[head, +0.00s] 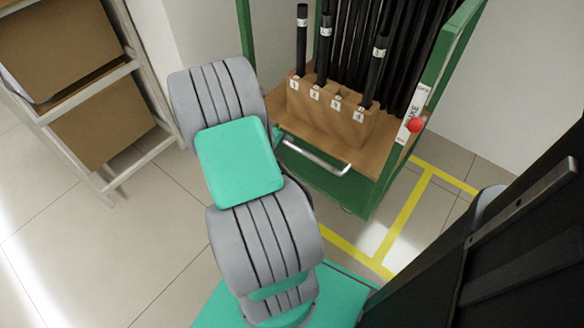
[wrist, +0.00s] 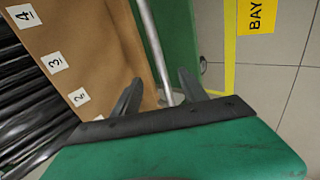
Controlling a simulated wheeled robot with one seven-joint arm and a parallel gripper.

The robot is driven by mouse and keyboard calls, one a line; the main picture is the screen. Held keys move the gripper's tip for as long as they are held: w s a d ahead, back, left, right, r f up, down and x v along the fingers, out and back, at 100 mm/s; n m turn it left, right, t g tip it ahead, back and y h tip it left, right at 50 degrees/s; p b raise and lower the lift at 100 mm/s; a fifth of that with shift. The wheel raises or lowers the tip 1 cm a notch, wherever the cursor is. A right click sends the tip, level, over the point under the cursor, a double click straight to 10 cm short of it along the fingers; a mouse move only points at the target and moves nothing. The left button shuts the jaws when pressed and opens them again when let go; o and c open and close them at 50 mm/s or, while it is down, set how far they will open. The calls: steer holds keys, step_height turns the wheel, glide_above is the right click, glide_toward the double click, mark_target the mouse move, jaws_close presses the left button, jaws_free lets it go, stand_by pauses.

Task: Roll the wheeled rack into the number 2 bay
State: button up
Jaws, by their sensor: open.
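The wheeled rack (head: 372,185) is a green frame with a brown shelf, standing upright at the upper middle of the head view. A silver bar handle (head: 318,163) runs along its near side. In the wrist view my gripper (wrist: 160,88) is open, with the handle (wrist: 152,45) running between its two dark fingers. Whether a finger touches the bar I cannot tell. In the head view my arm hides the gripper. Yellow floor lines (head: 408,215) lie right of the rack. A yellow floor label (wrist: 257,14) reads "BAY"; its number is cut off.
A brown block (head: 325,108) with numbered slots holds black rods on the rack, with more rods behind. A red knob (head: 414,125) sits on the rack's right post. A shelf with cardboard boxes (head: 100,115) stands left. Floor at lower left is clear.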

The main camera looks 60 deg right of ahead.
mark_target(302, 153)
steer(key=shift+g, duration=0.3)
steer(key=b+x, duration=0.2)
steer(key=x, duration=0.2)
steer(key=s+b+x, duration=0.1)
steer(key=b+x, duration=0.2)
steer(key=x, duration=0.1)
steer(key=s+b+x, duration=0.1)
steer(key=b+x, duration=0.1)
steer(key=x, duration=0.2)
steer(key=shift+s+a+f+b, duration=0.1)
steer(key=shift+a+f+b, duration=0.15)
steer(key=shift+b, duration=0.1)
steer(key=shift+d, duration=0.2)
steer(key=shift+r, duration=0.1)
jaws_close()
